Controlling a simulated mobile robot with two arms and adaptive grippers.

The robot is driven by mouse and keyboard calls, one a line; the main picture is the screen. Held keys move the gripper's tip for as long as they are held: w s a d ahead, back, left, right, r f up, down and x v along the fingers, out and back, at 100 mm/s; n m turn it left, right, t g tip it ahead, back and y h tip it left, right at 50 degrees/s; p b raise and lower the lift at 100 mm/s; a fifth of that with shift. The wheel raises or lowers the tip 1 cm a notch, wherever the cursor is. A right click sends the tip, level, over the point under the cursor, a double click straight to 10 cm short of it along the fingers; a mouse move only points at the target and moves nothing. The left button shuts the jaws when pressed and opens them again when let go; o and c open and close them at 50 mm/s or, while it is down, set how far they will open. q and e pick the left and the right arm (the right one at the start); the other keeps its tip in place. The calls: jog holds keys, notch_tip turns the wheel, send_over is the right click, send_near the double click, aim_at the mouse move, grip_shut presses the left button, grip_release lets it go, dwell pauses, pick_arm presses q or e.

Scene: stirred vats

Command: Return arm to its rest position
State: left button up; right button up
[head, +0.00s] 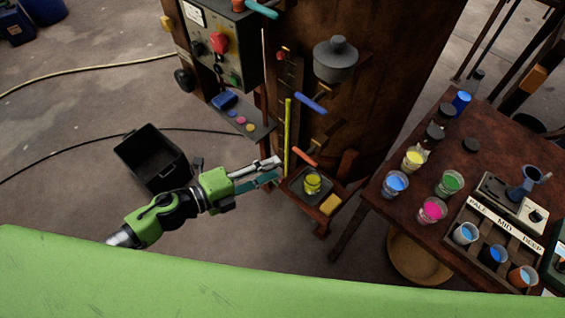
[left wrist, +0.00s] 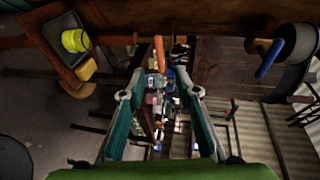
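My left arm is green and black and reaches in from the lower left in the head view. Its left gripper (head: 274,169) is out at the vat's small shelf, just left of the orange handle (head: 305,157). In the left wrist view the two fingers of the left gripper (left wrist: 160,88) stand apart with nothing between them. The orange handle (left wrist: 160,53) shows just beyond the fingertips; I cannot tell if they touch it. My right gripper is not in view.
A yellow-green cup (head: 312,184) stands on a tray by the vat (head: 365,100). A black bin (head: 152,158) is on the floor behind my arm. A table (head: 400,205) with several paint cups is at right. Floor at left is mostly clear, with a hose.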

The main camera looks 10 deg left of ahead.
pick_arm(q)
jog(key=shift+s+a+r, duration=0.1)
jog(key=shift+s+a, duration=0.15)
jog(key=shift+a, duration=0.05)
dwell(0.4)
jog(key=w+a+f+n+t+y+b, duration=0.1)
jog(key=a+f+n+y, duration=0.3)
jog(key=f, duration=0.5)
jog(key=w+a+f+n+t+y+b, duration=0.1)
jog(key=w+a+f+n+y, duration=0.1)
jog(key=a+f+n, duration=0.5)
jog(key=s+a+f+n+g+y+b, duration=0.1)
jog(key=s+a+f+n+y, duration=0.2)
jog(key=f, duration=0.6)
jog(key=s+a+f+n+g+y, duration=0.1)
jog(key=s+a+f+n+g, duration=0.15)
jog(key=s+f, duration=0.4)
jog(key=s+a+f+n+g+y+b, duration=0.1)
jog(key=s+f+n+g+y, duration=0.3)
jog(key=s+f, duration=0.95)
jog(key=s+d+f+n+g+h, duration=0.1)
jog(key=s+f+n, duration=0.1)
jog(key=s, duration=0.6)
jog(key=s+d+f+n+g, duration=0.2)
jog(key=s+f, duration=0.3)
jog(key=s, duration=0.4)
jog(key=shift+d+n+h+b, duration=0.3)
jog(key=shift+n+h+b, duration=0.1)
jog(key=shift+n, duration=0.05)
jog(key=shift+g, duration=0.25)
